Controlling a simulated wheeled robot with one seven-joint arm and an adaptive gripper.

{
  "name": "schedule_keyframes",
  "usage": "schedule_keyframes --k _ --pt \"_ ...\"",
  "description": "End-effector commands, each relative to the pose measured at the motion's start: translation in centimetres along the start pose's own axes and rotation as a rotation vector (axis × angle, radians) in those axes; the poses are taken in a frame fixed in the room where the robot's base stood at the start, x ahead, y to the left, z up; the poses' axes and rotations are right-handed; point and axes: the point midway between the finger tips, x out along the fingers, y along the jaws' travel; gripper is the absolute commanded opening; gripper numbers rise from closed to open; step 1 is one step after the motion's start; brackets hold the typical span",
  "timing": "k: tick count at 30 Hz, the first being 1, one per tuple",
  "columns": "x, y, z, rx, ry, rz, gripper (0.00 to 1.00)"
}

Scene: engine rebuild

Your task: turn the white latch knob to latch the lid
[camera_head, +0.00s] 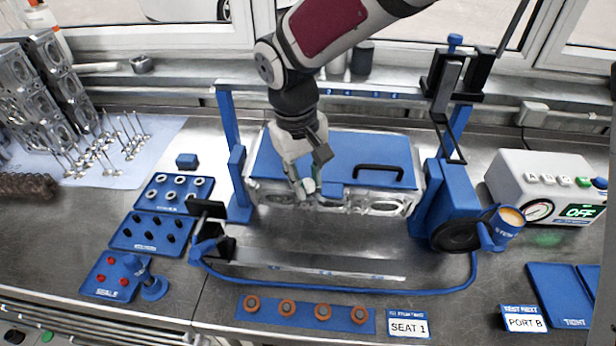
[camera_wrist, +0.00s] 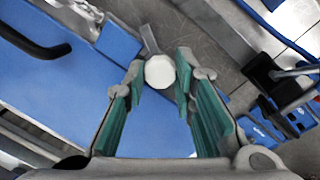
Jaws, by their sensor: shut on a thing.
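The white latch knob (camera_wrist: 160,71) shows in the wrist view as a pale, many-sided round cap, with a short grey tab (camera_wrist: 149,40) beside it at the top. My gripper (camera_wrist: 160,80) is shut on the knob, one green-padded finger on each side. In the head view my gripper (camera_head: 306,190) is at the front edge of the blue lid (camera_head: 340,150) and mostly hides the knob. The lid lies flat on the metal engine block and has a black handle (camera_head: 378,170) on its right half.
Blue posts (camera_head: 229,150) stand on both sides of the block. A black-and-blue wheel unit (camera_head: 456,236) is at the right, beside a white gauge box (camera_head: 545,185). Blue trays of small parts (camera_head: 127,246) lie to the left. A strip with orange rings (camera_head: 265,318) lies in front.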

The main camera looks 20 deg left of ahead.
Motion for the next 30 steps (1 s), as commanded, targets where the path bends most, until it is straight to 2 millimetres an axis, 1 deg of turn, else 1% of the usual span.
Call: schedule_keyframes --k 6,15,21,30 --pt "0.04 -0.02 -0.05 -0.198 0.011 0.021 0.0" --pt "0.0 -0.09 0.02 -0.414 0.02 0.044 0.0" --pt "-0.02 -0.14 0.04 -0.499 0.024 0.053 0.0" --pt "-0.04 -0.16 0.05 -0.549 0.026 0.058 0.0"
